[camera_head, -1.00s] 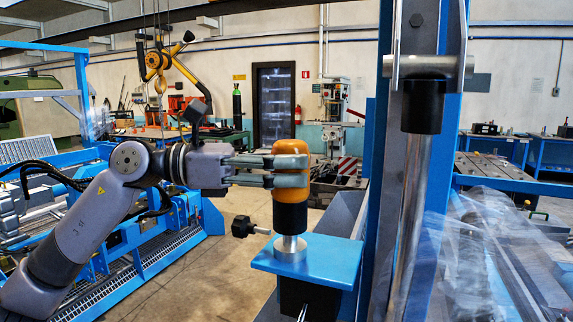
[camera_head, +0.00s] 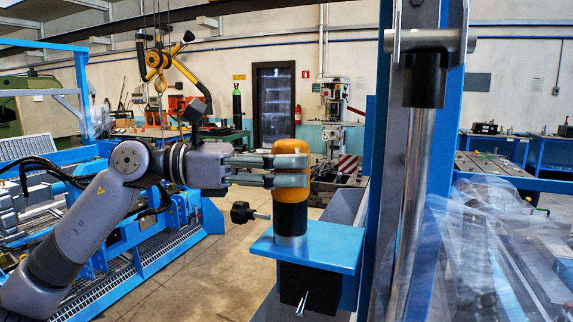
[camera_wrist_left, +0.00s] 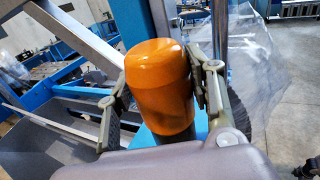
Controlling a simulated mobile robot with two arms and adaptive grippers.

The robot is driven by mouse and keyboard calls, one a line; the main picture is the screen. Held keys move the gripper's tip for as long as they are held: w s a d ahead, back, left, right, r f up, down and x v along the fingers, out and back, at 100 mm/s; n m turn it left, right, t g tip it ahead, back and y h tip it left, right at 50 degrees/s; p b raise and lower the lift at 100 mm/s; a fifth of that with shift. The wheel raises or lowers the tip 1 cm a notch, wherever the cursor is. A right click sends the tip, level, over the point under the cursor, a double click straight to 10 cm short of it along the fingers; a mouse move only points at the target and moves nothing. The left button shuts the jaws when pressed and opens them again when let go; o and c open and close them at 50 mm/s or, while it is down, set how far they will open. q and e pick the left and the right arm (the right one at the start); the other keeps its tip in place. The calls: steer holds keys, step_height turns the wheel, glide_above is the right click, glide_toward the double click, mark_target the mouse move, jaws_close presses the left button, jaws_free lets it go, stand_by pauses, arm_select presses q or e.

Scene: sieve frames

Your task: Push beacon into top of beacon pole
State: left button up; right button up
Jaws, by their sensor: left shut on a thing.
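The beacon (camera_head: 288,146) is an orange rounded cylinder with a black lower part. In the head view it stands upright over the beacon pole (camera_head: 290,241), whose silver top end shows just under the black part, at the blue plate. I cannot tell how far the black part sits in or over the pole. My left gripper (camera_head: 291,171) comes in from the left and is shut around the orange part. In the left wrist view the beacon (camera_wrist_left: 160,85) sits between the two fingers of my left gripper (camera_wrist_left: 160,105). My right gripper is not in view.
The blue plate (camera_head: 335,247) carries the pole, with a black block below it. A dark knob (camera_head: 242,213) sticks out left of the pole. A blue upright (camera_head: 375,160) stands close on the right, with clear plastic sheeting (camera_head: 480,240) beyond.

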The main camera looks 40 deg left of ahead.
arm_select(q)
steer(key=o, duration=1.5)
steer(key=shift+f, duration=0.1)
steer(key=v, duration=1.2)
